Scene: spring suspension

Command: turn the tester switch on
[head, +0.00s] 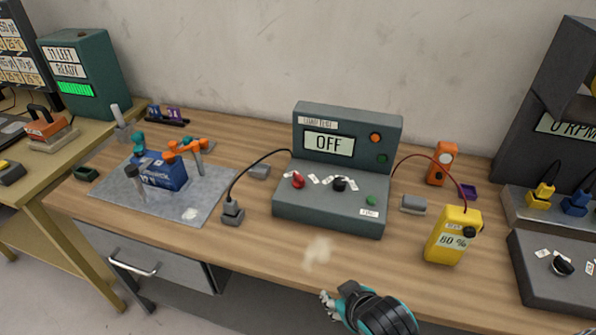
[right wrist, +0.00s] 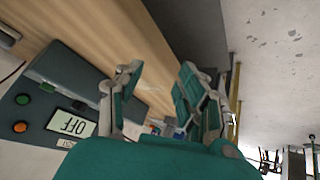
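The tester (head: 330,205) is a dark grey-green console on the wooden bench, with an upright back panel whose display (head: 329,144) reads OFF. Its sloped front carries a red knob (head: 298,180), a black knob (head: 340,184) and a green button (head: 371,200); their small labels are too small to read. My right gripper (head: 328,303) is at the bench's front edge, in front of the tester and apart from it. In the right wrist view its fingers (right wrist: 160,82) are spread with nothing between them, and the tester shows at left. My left gripper is not in view.
A yellow meter (head: 453,236) reading 80 % stands right of the tester. A black cable and plug (head: 232,212) lie left, beside a grey mat (head: 215,197) with a blue box (head: 160,171). A red cable arches at right.

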